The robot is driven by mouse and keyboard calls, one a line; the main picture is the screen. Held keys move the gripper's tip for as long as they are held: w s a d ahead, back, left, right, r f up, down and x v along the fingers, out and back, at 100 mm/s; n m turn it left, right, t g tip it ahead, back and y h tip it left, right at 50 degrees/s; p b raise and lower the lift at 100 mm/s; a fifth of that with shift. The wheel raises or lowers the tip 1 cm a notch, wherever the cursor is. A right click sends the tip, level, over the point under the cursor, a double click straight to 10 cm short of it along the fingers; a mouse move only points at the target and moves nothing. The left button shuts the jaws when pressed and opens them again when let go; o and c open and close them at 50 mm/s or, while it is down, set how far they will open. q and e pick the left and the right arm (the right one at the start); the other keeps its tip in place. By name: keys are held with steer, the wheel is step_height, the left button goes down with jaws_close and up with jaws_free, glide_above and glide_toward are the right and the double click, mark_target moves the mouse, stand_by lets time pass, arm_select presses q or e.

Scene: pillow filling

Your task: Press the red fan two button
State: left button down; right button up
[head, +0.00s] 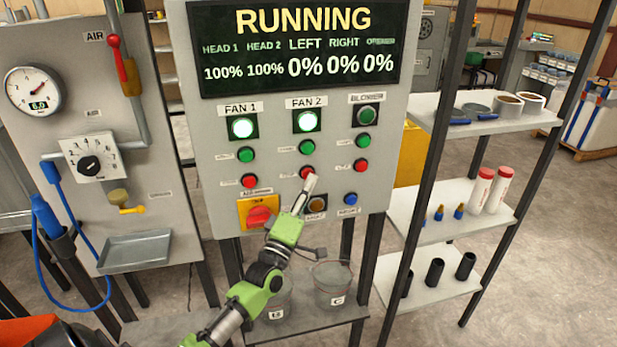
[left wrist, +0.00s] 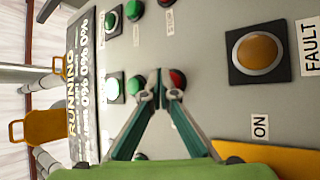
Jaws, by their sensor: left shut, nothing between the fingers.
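The red fan two button (head: 307,172) is on the grey control panel (head: 215,155), below the green fan two button (head: 306,147) and the lit FAN 2 lamp (head: 306,121). My left gripper (head: 311,180) is shut and empty, its fingertips right at the red button and partly covering it. In the left wrist view, the closed fingertips (left wrist: 162,84) overlap the edge of the red button (left wrist: 178,78), with the green button (left wrist: 136,86) beside them. I cannot tell whether the tips touch or press the red button. My right gripper is not in view.
The display (head: 303,45) reads RUNNING. Buckets (head: 332,283) stand below; a shelf rack (head: 455,205) is at right.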

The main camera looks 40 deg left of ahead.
arm_select(q)
steer(key=shift+w+a+b, duration=0.3)
steer(key=shift+a+b, duration=0.05)
steer(key=shift+a, duration=0.05)
stand_by(0.9)
steer(key=shift+r, duration=0.1)
steer(key=shift+s+d+p, duration=0.5)
steer(key=shift+s+d, duration=0.1)
steer(key=shift+d, duration=0.1)
steer(key=s+d+p, duration=0.2)
steer(key=s+d, duration=0.1)
steer(key=shift+s+d, duration=0.1)
steer(key=shift+d, duration=0.3)
stand_by(1.0)
